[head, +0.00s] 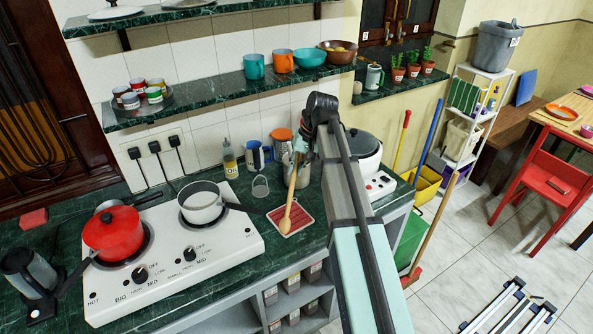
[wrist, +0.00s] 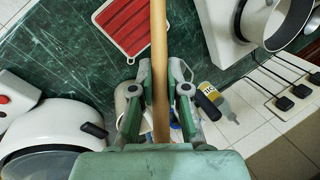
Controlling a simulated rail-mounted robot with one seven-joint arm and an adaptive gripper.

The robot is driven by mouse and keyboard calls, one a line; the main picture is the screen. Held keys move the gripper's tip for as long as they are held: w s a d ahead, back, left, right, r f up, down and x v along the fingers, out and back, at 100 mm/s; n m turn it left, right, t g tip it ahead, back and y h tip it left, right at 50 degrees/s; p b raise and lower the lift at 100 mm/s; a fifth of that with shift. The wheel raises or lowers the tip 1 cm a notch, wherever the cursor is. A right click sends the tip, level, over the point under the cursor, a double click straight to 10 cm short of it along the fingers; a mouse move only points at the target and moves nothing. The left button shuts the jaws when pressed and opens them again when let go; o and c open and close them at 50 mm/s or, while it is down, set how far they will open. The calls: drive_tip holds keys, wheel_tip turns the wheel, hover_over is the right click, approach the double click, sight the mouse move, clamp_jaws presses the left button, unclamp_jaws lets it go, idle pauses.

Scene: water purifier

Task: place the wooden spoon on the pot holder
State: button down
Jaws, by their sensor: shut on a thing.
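The wooden spoon (head: 291,196) hangs steeply from my gripper (head: 300,152), its bowl end down over the pot holder. The pot holder (head: 279,212) is a red square with a pale border, lying flat on the green counter. I cannot tell whether the bowl touches it. In the wrist view, my gripper (wrist: 160,72) is shut on the spoon's handle (wrist: 159,35), a finger on each side. The spoon's bowl is out of that view. The pot holder (wrist: 124,22) shows there left of the handle.
The stove (head: 215,245) with a white pot (head: 203,207) and red pot (head: 113,231) stands left of the pot holder. A white rice cooker (head: 366,160) is to the right. Mugs (head: 257,156), a glass (head: 260,187) and a bottle (head: 229,160) stand behind.

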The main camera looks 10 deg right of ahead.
drive_tip(key=w+f+b, duration=0.3)
drive_tip(key=w+f, duration=0.2)
drive_tip(key=f, duration=0.3)
drive_tip(key=shift+d+f+g+y, duration=0.2)
drive_tip(key=shift+d+g+y, duration=0.1)
drive_tip(key=shift+d+g, duration=0.1)
idle(0.4)
drive_tip(key=c, duration=0.6)
unclamp_jaws()
wheel_tip(320, 180, up, 7)
drive_tip(key=p, duration=0.4)
idle(0.5)
idle(0.3)
